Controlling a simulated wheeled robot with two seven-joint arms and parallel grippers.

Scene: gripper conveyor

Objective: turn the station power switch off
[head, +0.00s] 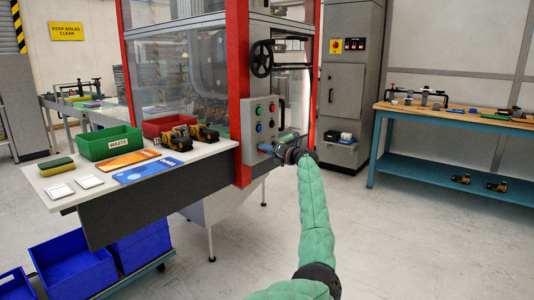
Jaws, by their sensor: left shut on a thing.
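The grey control panel (261,122) is mounted on the station's front by the red post, with red, green and blue buttons on its face. My left gripper (274,150) is at the panel's lower right edge, at the end of my green-sleeved arm. It is shut on a small part there, which appears to be the power switch; the jaws mostly hide it, so its position cannot be told. A blue piece shows beside the fingertips. My right gripper is not in view.
A black handwheel (262,58) is above the panel. The white worktop (110,193) at left holds a green WASTE bin (108,144), a red bin and cards. A grey cabinet (350,90) and a blue bench (450,165) stand at right. The floor at right is clear.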

